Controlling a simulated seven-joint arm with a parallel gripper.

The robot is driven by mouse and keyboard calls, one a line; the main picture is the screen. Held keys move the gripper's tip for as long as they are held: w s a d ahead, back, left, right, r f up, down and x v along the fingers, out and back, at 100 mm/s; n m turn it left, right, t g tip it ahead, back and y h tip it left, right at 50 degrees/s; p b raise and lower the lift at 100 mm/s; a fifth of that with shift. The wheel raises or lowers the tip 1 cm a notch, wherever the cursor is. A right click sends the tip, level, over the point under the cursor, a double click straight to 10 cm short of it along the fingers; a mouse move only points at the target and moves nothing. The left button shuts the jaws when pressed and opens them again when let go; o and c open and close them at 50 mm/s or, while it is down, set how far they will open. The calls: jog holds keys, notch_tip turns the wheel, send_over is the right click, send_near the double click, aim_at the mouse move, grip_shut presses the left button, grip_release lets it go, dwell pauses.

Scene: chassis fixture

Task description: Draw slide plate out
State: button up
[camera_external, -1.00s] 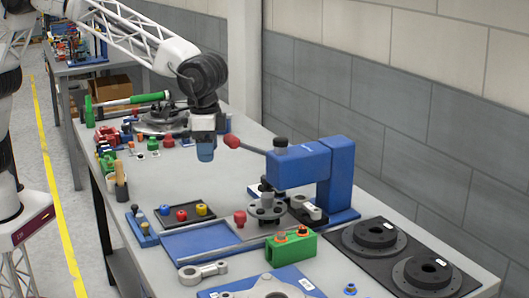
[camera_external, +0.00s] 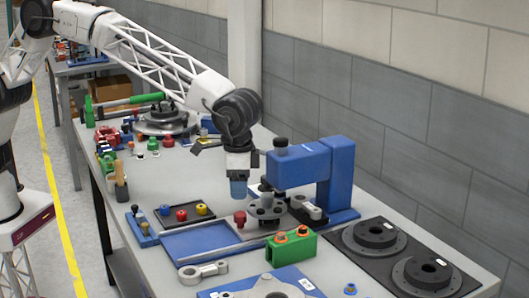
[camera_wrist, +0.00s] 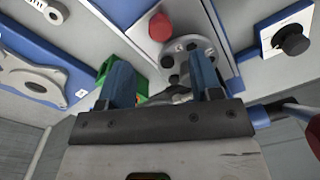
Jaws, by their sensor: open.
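The slide plate appears to be the flat grey plate with a red knob (camera_external: 240,219) at its end and a grey round disc (camera_external: 265,209) on it, at the foot of the blue press (camera_external: 335,165). In the wrist view, the red knob (camera_wrist: 161,27) and the grey disc (camera_wrist: 188,54) lie just beyond my fingertips. My gripper (camera_external: 238,188) hangs above the red knob, pointing down, apart from it. In the wrist view, its two blue fingers (camera_wrist: 163,78) are spread with nothing held between them.
A blue recessed bed (camera_external: 200,242) lies left of the red knob. A green block (camera_external: 291,247) with orange tops stands in front of the disc. A grey link (camera_external: 203,272) lies nearby, and a black tray with coloured knobs (camera_external: 163,211) sits at the left.

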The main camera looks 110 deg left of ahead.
aim_at(240, 213)
jog(key=shift+f, duration=0.1)
jog(key=shift+a+f, duration=0.1)
jog(key=shift+f, duration=3.7)
grip_shut()
